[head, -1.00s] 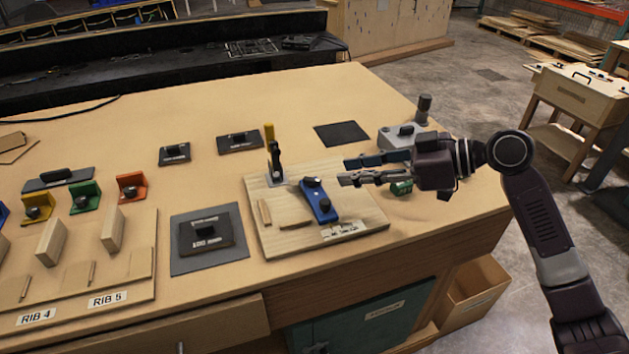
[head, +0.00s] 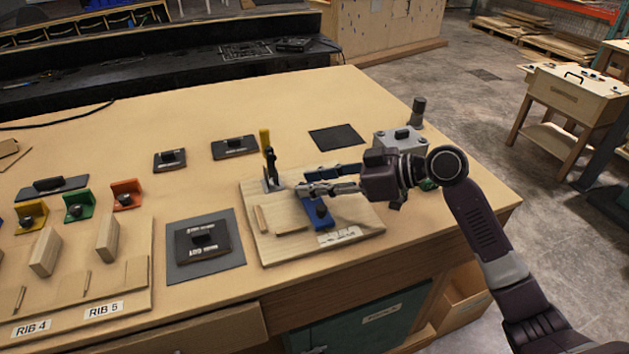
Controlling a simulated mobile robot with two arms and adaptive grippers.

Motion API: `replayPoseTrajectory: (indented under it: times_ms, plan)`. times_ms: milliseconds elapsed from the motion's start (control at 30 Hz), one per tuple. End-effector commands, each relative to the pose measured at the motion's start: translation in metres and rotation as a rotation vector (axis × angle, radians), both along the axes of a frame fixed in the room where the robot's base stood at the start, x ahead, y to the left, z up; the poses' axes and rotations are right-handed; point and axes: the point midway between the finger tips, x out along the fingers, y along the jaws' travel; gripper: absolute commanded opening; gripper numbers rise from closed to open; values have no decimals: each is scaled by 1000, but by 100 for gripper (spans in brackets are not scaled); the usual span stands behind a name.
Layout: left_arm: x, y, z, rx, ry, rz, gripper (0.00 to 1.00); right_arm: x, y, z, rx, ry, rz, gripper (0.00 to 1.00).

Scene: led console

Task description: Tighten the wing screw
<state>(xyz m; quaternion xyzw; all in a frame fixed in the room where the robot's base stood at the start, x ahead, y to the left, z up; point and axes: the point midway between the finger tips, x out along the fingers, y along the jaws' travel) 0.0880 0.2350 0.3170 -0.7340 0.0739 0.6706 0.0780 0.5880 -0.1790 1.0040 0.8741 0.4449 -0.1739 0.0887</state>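A blue bracket (head: 312,219) lies on a wooden fixture board (head: 283,251). A dark knob (head: 321,211) shows at its near end; it may be the wing screw, but its shape is too small to tell. The far end of the bracket, with a second dark knob in the earlier view, is hidden behind my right gripper (head: 303,181). That gripper has its fingers apart, pointing left, over the bracket's far end. I cannot tell whether it touches anything. My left gripper is not in view.
A toggle clamp with a yellow handle (head: 265,141) stands upright just left of the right fingertips. A grey box (head: 397,141) and a partly hidden green part (head: 428,185) are near my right wrist. Orange (head: 126,195) and green (head: 79,207) brackets stand at left.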

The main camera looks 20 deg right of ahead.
Motion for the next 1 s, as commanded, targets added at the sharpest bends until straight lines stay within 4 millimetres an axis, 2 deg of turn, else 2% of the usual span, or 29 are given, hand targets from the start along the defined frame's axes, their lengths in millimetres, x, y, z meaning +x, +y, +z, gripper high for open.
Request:
replayPoseTrajectory:
  times_ms: [67,300,667,867,1000]
  plan:
    - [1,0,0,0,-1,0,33,0,0,0,0,0,0,25]
    - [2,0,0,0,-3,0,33,0,0,0,0,0,0,0]
    - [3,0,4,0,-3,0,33,-1,0,1,-2,-1,-19,0]
    - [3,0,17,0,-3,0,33,-3,1,3,-2,1,-97,0]
    - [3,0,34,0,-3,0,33,-4,3,6,0,0,-187,0]
